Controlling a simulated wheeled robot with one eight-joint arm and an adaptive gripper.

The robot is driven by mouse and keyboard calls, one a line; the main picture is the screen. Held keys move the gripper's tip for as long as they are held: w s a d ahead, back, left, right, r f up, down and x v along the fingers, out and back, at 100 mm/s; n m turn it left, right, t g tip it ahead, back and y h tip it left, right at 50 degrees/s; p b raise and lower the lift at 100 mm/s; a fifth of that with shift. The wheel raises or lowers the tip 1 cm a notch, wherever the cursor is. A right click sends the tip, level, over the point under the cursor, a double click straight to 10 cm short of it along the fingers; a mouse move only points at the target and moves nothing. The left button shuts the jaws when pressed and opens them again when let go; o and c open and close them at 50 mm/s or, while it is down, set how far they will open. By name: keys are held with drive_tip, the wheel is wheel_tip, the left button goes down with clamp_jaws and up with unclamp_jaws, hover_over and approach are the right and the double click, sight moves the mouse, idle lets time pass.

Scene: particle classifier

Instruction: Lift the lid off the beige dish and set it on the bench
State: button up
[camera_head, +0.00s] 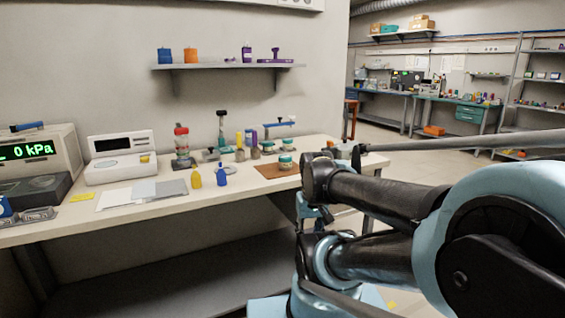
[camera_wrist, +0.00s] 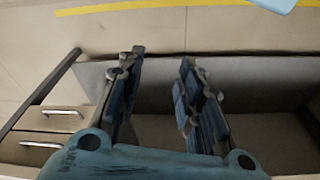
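A small round lidded dish (camera_head: 286,162) stands on a brown mat (camera_head: 268,170) at the right part of the bench (camera_head: 215,196). It shows pale and teal bands. A similar small container (camera_head: 287,145) stands just behind it. At this size I cannot tell for sure which one is the beige dish. In the wrist view my gripper (camera_wrist: 161,57) is open, with its two fingers apart and nothing between them. It points down past the bench, over the floor and a lower grey shelf. No dish or lid shows in the wrist view.
A yellow bottle (camera_head: 195,178) and a blue bottle (camera_head: 221,176) stand left of the mat. Behind are a stand with a red top (camera_head: 181,145) and several small bottles. A white scale (camera_head: 121,156) and a pressure display (camera_head: 38,150) fill the left. A wall shelf (camera_head: 228,67) hangs above.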

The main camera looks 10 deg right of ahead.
drive_tip(key=shift+o, duration=1.4)
drive_tip(key=o, duration=0.7)
wheel_tip(320, 180, up, 2)
drive_tip(key=shift+s+a, duration=0.1)
drive_tip(key=shift+a, duration=0.05)
drive_tip(key=w+d+r+n+g+y, duration=0.15)
drive_tip(key=w+r+n, duration=0.35)
drive_tip(key=w+r, duration=0.75)
drive_tip(key=w+r+n+t+y, duration=0.15)
drive_tip(key=w+r+n, duration=0.35)
drive_tip(key=w+r, duration=0.8)
drive_tip(key=w+d+n+g+y, duration=0.1)
drive_tip(key=w+d+n, duration=0.1)
drive_tip(key=w, duration=0.6)
drive_tip(key=w+d+n, duration=0.3)
drive_tip(key=w, duration=0.6)
hover_over(286, 156)
drive_tip(key=d, duration=0.2)
drive_tip(key=f, duration=1.1)
drive_tip(key=shift+s+a, duration=0.15)
drive_tip(key=shift+s, duration=0.15)
drive_tip(key=shift+d+x, duration=0.2)
drive_tip(key=shift+x, duration=2.5)
